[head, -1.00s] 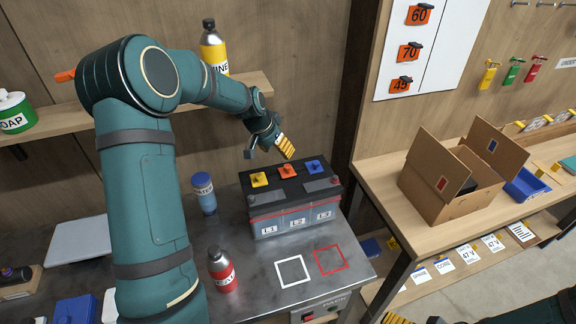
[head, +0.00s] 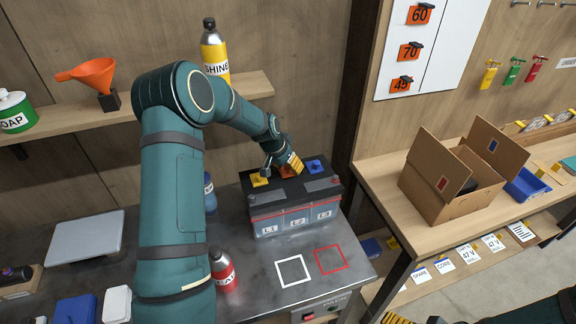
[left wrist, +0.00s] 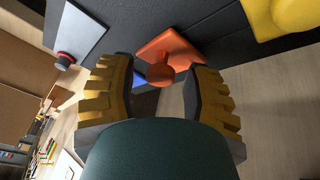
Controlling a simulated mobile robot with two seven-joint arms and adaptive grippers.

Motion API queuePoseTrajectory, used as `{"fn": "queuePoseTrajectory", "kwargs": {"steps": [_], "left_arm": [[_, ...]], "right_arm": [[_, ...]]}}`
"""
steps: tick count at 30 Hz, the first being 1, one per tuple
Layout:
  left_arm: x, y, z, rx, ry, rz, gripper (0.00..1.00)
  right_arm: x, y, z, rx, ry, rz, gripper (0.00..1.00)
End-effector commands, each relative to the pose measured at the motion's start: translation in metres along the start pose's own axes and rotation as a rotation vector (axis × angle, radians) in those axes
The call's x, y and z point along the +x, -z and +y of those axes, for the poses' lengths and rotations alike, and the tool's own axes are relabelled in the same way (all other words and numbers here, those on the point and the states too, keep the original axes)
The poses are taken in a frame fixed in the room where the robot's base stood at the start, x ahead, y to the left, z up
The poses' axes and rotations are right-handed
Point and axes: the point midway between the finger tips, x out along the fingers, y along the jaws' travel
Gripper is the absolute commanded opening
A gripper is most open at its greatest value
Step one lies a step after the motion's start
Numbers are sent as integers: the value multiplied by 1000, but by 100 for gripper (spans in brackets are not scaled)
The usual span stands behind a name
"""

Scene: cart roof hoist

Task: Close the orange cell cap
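The orange cell cap (head: 287,172) is the middle one of three caps on top of the battery (head: 283,222), which is marked L1, L2 and L3. My left gripper (head: 281,164) is right over it, partly hiding it. In the left wrist view the orange cap (left wrist: 170,52) is a flat plate with a round knob. The fingers of my left gripper (left wrist: 163,75) are apart, with the knob in the gap ahead and nothing clearly gripped. I cannot tell whether the plate lies flat. My right gripper (head: 416,320) is cut off at the bottom edge, its fingertips apart.
A yellow cap (head: 260,178) and a blue cap (head: 314,166) flank the orange one. A blue bottle (head: 209,192) and a red bottle (head: 223,270) stand left of the battery, near my left arm. White (head: 293,271) and red (head: 331,260) outlined squares in front are empty.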

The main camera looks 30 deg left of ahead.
Motion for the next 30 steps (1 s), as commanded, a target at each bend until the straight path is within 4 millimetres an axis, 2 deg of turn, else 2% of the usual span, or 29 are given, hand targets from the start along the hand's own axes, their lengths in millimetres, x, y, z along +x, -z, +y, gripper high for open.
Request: {"fn": "queuePoseTrajectory", "kwargs": {"steps": [1,3,4,13,24,30], "left_arm": [[0,0,0,0,0,0,27],[0,0,0,0,0,0,2],[0,0,0,0,0,0,0],[1,-1,0,2,3,2,0],[8,-8,4,62,112,90,0],[7,-8,5,73,135,110,0]], "right_arm": [[0,0,0,0,0,0,99],[0,0,0,0,0,0,99],[0,0,0,0,0,0,99],[2,0,1,0,0,0,99],[38,-7,13,-1,-6,-5,99],[42,-8,14,-2,-6,-7,99]]}}
